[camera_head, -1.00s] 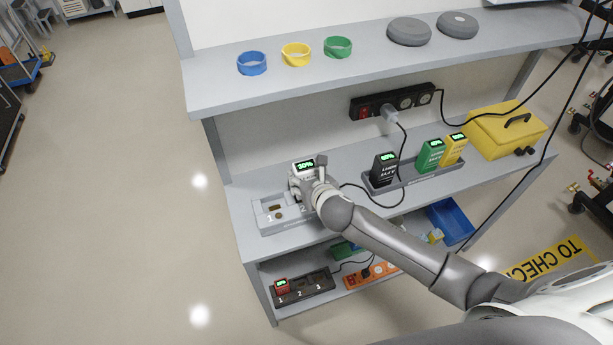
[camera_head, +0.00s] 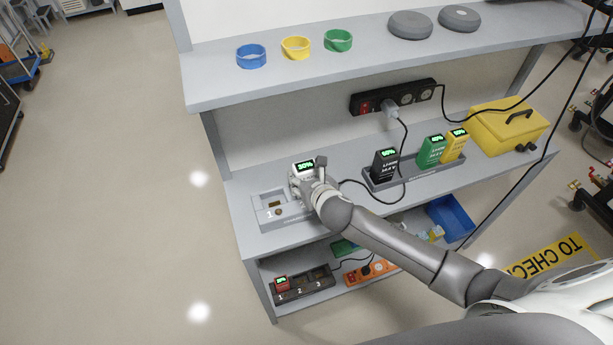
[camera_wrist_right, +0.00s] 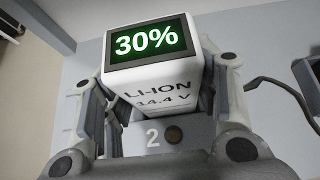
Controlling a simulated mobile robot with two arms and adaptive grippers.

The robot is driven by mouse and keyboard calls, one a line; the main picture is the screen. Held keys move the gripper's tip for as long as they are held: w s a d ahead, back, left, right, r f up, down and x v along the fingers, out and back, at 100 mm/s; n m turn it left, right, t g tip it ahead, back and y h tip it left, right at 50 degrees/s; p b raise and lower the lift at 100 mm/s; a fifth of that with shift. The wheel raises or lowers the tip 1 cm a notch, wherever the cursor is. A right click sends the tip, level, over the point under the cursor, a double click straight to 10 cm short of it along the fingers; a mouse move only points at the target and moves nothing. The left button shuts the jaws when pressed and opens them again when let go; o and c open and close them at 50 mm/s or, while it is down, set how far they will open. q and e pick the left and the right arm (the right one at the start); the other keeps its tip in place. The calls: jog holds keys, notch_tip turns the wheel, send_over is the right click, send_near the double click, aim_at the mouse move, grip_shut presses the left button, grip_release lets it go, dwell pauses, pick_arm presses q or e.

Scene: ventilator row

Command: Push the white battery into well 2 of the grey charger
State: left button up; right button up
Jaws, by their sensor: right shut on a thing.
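The white battery (camera_head: 304,167) stands upright at the right part of the light grey charger (camera_head: 268,218) on the middle shelf. Its display reads 30%. In the right wrist view the white battery (camera_wrist_right: 160,75) rises behind the charger face marked 2 (camera_wrist_right: 153,138), over or in well 2; its lower end is hidden, so I cannot tell how deep it sits. My right gripper (camera_head: 311,181) is shut on it, with a finger on each side in the wrist view (camera_wrist_right: 158,105). Well 1 of the charger, at left, is empty. My left gripper is not in view.
A dark charger (camera_head: 413,176) with black, green and yellow batteries stands to the right on the same shelf. A black cable (camera_head: 385,203) runs beside my gripper. A yellow case (camera_head: 507,130) is at the far right. Rings (camera_head: 295,48) sit on the upper shelf.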

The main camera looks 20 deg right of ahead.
jog(key=shift+f+b, duration=0.3)
jog(key=shift+f, duration=0.3)
dwell(0.7)
jog(key=o, duration=1.5)
jog(key=shift+o, duration=0.2)
jog(key=shift+f, duration=0.1)
jog(key=v, duration=1.2)
